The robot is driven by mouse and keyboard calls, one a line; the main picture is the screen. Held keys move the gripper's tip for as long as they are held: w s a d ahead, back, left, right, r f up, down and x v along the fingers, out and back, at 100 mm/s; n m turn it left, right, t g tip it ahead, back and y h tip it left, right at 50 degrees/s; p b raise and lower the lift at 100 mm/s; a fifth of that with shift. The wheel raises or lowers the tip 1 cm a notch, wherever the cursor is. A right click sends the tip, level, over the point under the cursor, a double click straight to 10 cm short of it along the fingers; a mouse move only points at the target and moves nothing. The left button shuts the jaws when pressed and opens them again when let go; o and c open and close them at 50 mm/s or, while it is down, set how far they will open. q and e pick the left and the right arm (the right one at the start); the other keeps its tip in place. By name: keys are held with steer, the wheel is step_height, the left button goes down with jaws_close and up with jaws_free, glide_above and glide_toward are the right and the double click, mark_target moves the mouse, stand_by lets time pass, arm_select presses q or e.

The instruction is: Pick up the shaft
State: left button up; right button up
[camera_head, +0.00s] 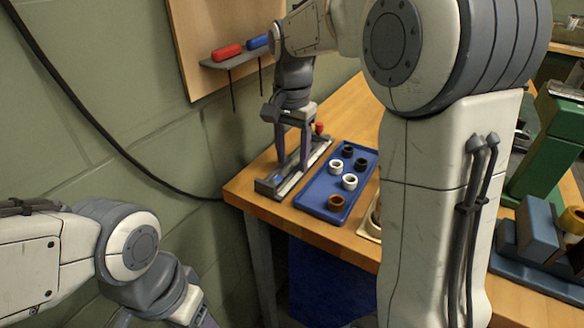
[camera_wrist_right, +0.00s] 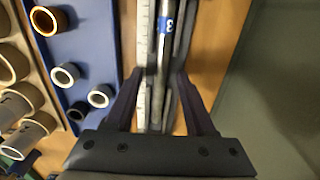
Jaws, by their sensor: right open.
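The shaft (camera_wrist_right: 163,62) is a slim metal rod with a blue band marked 3. In the right wrist view it lies lengthwise beside a pale ruler-like strip (camera_wrist_right: 143,60), between my right gripper's fingers. My right gripper (camera_wrist_right: 160,75) is open, with one dark finger on each side. In the head view my right gripper (camera_head: 293,168) points down over the grey rail-like holder (camera_head: 267,187) at the table's left edge. The shaft is too small to make out clearly there. Only the top of my left gripper shows at the bottom edge; its fingertips are cut off.
A blue tray (camera_head: 312,203) with several black, white and brown rings stands right of the holder. Tan cylinders lie beyond it in the wrist view. A wall shelf (camera_head: 238,59) holds red and blue items. Green and blue fixtures (camera_head: 548,150) stand far right.

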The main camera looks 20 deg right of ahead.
jaws_close()
stand_by(1.4)
